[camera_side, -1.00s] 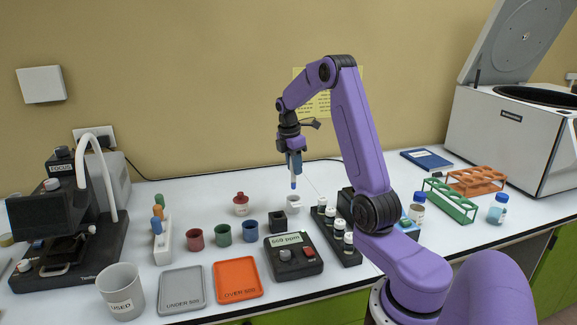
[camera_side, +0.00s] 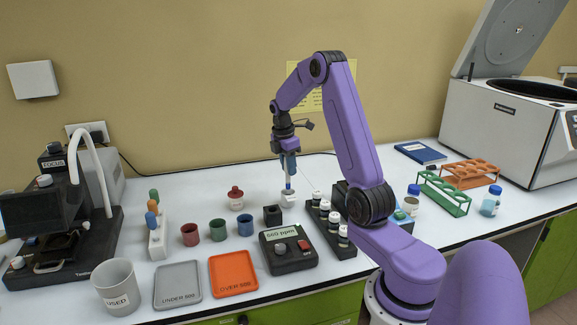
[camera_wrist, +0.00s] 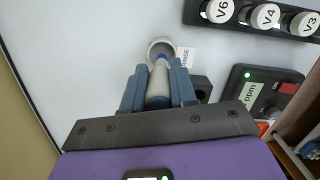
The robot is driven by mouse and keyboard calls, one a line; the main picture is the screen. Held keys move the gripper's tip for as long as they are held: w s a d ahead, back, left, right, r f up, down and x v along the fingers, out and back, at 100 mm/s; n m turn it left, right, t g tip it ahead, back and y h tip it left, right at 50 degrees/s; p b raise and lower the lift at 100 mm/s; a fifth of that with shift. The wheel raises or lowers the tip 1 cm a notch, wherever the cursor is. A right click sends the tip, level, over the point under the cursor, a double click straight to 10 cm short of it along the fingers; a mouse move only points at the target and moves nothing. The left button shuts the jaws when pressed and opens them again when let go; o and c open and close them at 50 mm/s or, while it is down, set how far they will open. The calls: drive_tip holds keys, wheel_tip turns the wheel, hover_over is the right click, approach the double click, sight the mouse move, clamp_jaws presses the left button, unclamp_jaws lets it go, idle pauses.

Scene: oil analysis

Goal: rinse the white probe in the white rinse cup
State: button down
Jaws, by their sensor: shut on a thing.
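The white probe (camera_wrist: 158,82), with blue near its lower end, is held upright between the blue fingers of my gripper (camera_wrist: 157,88). In the side view my gripper (camera_side: 289,168) is above the white rinse cup (camera_side: 289,198), with the probe pointing straight down. The probe's lower end is at the cup's mouth and seems to reach inside it. In the wrist view the probe overlaps the near part of the cup (camera_wrist: 160,43), whose label stands at its right. The very tip and how deep it sits are hidden.
A black holder (camera_side: 272,215) stands close to the cup. The ppm meter (camera_side: 291,252) and a rack of capped vials (camera_side: 325,226) are in front and right. Red, green and blue pots (camera_side: 218,229) stand left. A red-topped item (camera_side: 236,198) is behind left.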

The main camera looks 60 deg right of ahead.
sight(289, 181)
drive_tip(key=shift+f, duration=2.65)
drive_tip(key=shift+r, duration=0.1)
idle(1.8)
drive_tip(key=shift+r, duration=3.85)
